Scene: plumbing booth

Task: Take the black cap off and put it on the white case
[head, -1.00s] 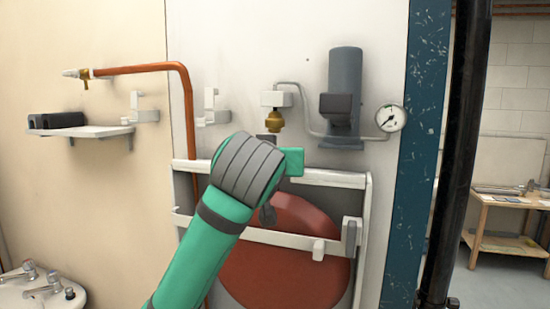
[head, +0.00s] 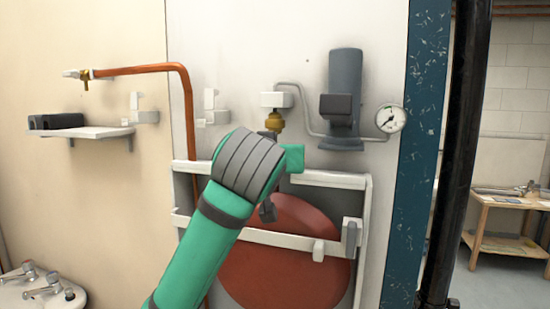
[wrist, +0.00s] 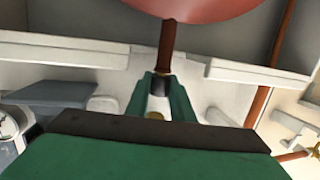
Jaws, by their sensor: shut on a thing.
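In the wrist view, my gripper (wrist: 162,80) has its two green fingers closed on a small black cap (wrist: 160,86). A brown pipe-like piece lies in line with the cap, toward the red vessel. A brass-coloured spot (wrist: 155,115) shows between the fingers. In the head view, my wrist hides the fingertips and the cap, just below the brass fitting (head: 274,122). A white box (head: 276,99) sits on the wall directly above that fitting. I cannot tell for certain whether this box is the white case. Whether the cap is still attached is also unclear.
A red round vessel (head: 285,255) sits behind a white frame (head: 330,180) below my gripper. A grey pump (head: 345,95), a thin pipe and a gauge (head: 390,118) are to the right. A copper pipe (head: 188,110) and a shelf (head: 90,131) with a black box are left.

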